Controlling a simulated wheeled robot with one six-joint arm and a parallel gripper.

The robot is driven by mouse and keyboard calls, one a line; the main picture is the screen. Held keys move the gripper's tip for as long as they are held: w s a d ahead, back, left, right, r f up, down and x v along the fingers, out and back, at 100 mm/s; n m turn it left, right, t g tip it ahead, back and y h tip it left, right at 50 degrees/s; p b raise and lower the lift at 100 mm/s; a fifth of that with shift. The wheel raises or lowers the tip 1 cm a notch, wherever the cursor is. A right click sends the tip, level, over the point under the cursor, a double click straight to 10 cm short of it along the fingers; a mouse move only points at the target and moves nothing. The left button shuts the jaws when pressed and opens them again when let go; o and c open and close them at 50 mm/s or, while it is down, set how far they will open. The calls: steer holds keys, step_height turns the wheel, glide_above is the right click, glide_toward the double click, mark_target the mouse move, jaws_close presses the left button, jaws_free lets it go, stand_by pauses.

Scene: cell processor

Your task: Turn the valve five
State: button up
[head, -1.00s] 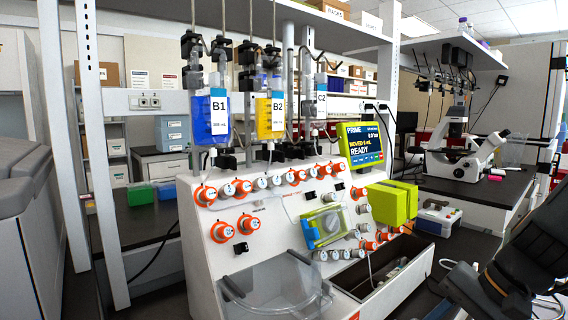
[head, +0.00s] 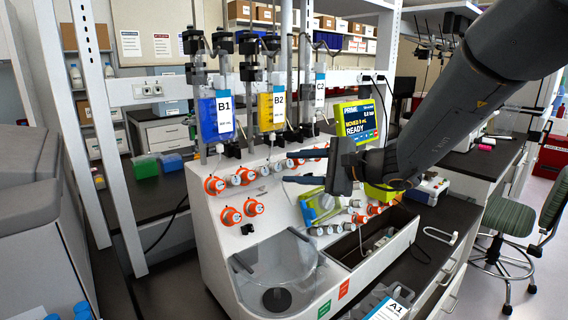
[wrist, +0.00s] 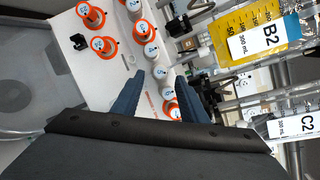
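The front panel of the white cell processor (head: 200,215) carries an upper row of small valve knobs, some with orange collars. The fifth knob from the left (head: 276,167) is pale; it also shows in the wrist view (wrist: 160,72). Its printed number is too small to read surely. My gripper (head: 288,171) is open and empty, just in front of the upper row. In the wrist view, its blue fingers (wrist: 159,82) are apart, with the fifth knob appearing in line with the gap. Contact cannot be told. My gripper hides part of the row's right side.
Blue B1 (head: 216,118) and yellow B2 (head: 271,108) bags hang above the panel, with C2 (head: 320,90) beside them. A lit screen (head: 357,121) stands behind my arm. A clear bowl (head: 275,270) sits below; two orange-collared knobs (head: 230,215) are on the panel's lower left.

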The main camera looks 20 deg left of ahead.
mark_target(279, 167)
steer(key=shift+p+x, duration=0.5)
steer(key=shift+x, duration=1.35)
jaws_close()
steer(key=shift+f+n+b, duration=0.1)
steer(key=shift+n+b, duration=0.2)
steer(key=shift+b, duration=0.2)
steer(key=n+h+b, duration=0.1)
steer(key=n+b, duration=0.2)
steer(key=b, duration=0.2)
steer(key=shift+w+g, duration=0.15)
steer(key=shift+g, duration=0.25)
steer(key=n+b, duration=0.2)
steer(key=b, duration=0.1)
steer(key=shift+h, duration=0.3)
steer(key=shift+r+n+b, duration=0.25)
steer(key=shift+n+b, duration=0.1)
steer(key=shift+n, duration=0.05)
